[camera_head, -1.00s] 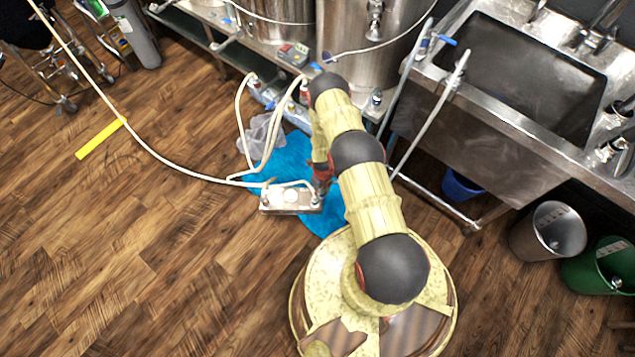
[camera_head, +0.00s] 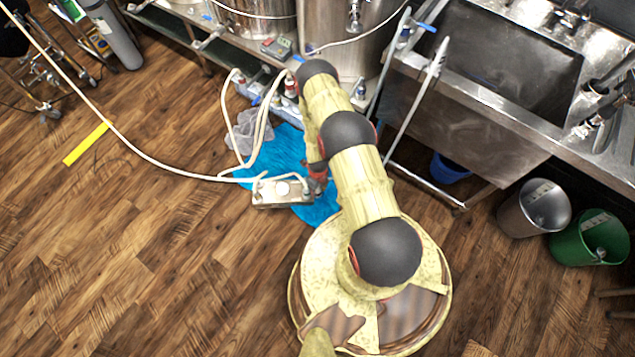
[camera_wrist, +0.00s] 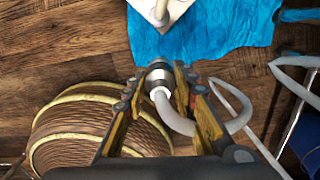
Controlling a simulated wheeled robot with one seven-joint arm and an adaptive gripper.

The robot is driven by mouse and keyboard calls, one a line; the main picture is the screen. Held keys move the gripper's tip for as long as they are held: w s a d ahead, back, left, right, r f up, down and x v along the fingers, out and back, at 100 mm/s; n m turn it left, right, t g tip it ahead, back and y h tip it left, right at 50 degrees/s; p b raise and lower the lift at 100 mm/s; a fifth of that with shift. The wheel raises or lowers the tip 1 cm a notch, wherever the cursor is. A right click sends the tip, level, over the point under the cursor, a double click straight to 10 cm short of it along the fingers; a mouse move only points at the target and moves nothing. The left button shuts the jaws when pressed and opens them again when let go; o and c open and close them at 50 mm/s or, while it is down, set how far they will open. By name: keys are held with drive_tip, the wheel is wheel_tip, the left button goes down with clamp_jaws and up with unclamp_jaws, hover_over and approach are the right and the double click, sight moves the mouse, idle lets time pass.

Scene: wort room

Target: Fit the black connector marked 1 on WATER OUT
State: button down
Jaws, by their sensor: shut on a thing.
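My gripper (camera_wrist: 157,80) is shut on a dark-and-grey hose connector (camera_wrist: 158,67) in the wrist view. A white hose (camera_wrist: 176,121) runs back from it between the fingers. A number on the connector cannot be read. Ahead of it, apart, is the corner of a pale metal box (camera_wrist: 178,7) with a fitting on top. In the head view this box (camera_head: 283,200) has white hoses at its top and lies on a blue cloth. My gripper (camera_head: 318,172) is just right of the box there, mostly hidden by my arm. No WATER OUT label is legible.
The blue cloth (camera_head: 288,150) lies on the wooden floor with a crumpled clear bag (camera_head: 243,132). Steel kettles (camera_head: 340,40) and a sink (camera_head: 490,70) stand behind. A long white hose (camera_head: 150,160) crosses the floor.

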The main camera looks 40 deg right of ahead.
drive_tip(key=shift+r+p, duration=1.2)
drive_tip(key=shift+r, duration=0.95)
